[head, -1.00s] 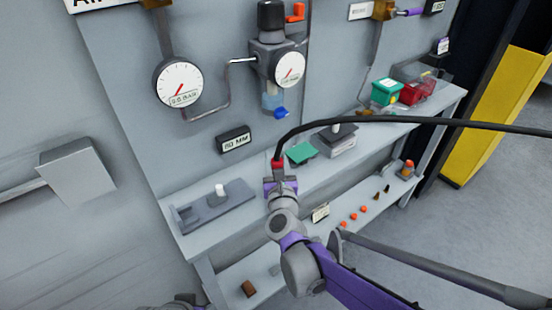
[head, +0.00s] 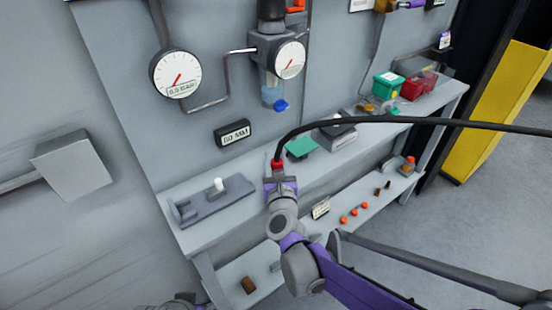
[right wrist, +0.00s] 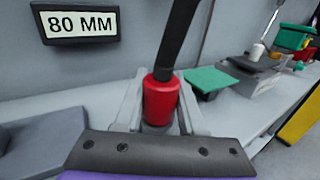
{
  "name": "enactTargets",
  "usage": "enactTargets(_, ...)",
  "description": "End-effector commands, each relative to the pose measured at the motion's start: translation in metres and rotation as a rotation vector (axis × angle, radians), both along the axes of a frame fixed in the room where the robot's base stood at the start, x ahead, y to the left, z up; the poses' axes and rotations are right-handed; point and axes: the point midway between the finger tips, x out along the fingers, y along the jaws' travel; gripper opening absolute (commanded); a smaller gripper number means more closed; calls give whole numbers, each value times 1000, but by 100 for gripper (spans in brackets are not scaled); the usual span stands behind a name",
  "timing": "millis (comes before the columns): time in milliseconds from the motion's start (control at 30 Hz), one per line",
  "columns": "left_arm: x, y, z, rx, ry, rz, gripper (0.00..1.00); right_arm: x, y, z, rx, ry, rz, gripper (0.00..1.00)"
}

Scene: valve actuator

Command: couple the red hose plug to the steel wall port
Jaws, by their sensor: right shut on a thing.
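The red hose plug (head: 277,165) is on the end of a black hose. It also shows upright in the right wrist view (right wrist: 160,100), between the grey fingers. My right gripper (head: 279,180) is shut on the red plug, in front of the wall and over the upper shelf. The hose (head: 400,119) rises from the plug and arcs away to the right. I cannot pick out the steel wall port in either view. At the bottom edge of the head view only a small part of my left arm shows, without its fingers.
An "80 MM" sign (head: 233,133) is on the wall left of the plug. Two gauges (head: 175,74) and a regulator (head: 273,45) are above. The shelf (head: 240,215) carries a grey fixture (head: 212,201), a green block (head: 301,147), and green and red boxes (head: 388,86).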

Motion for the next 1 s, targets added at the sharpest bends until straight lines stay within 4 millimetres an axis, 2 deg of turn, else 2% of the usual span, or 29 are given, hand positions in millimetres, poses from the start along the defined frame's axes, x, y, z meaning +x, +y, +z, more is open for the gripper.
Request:
enactTargets(200,0,0,-4,0,1,0,50,0,0,-6,0,0,0,0)
enactTargets(233,0,0,-4,0,1,0,50,0,0,-6,-1,0,0,41)
enactTargets(400,0,0,-4,0,1,0,50,0,0,-5,-1,0,0,72)
enactTargets(433,0,0,-4,0,1,0,50,0,0,-5,-1,0,0,74)
enactTargets(767,0,0,-4,0,1,0,50,-3,0,-5,0,0,0,74)
enactTargets(867,0,0,-4,0,1,0,50,-14,-1,-5,-1,0,2,74)
enactTargets(1000,0,0,-4,0,1,0,50,-41,-4,-5,0,0,2,74)
